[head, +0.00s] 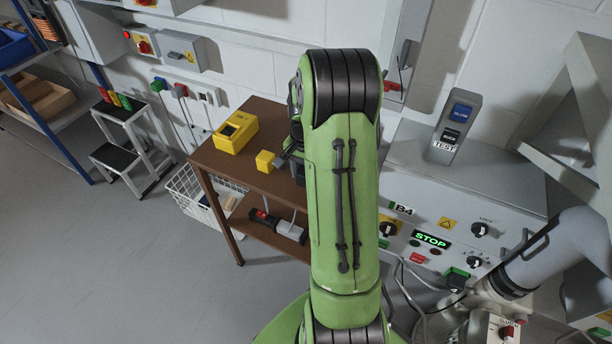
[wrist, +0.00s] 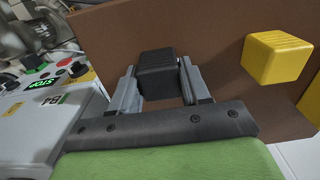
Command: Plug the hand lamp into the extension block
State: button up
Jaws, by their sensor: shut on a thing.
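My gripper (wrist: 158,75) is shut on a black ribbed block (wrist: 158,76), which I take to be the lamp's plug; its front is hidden. In the head view my gripper (head: 286,158) is over the brown table, mostly hidden behind my green arm. A yellow box with a dark recess in its top (head: 236,132) stands at the table's left; it may be the extension block. A small yellow cube (head: 265,161) stands between it and my gripper, apart from the held block in the wrist view (wrist: 275,57). I cannot clearly identify the hand lamp.
The brown table (head: 222,160) has a lower shelf with a black and red object (head: 265,217). A white wire basket (head: 196,194) stands at its left. A grey control cabinet (head: 415,190) with lit STOP sign stands to the right. The floor at left is clear.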

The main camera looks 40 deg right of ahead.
jog(key=shift+r+p, duration=2.35)
jog(key=shift+r, duration=0.65)
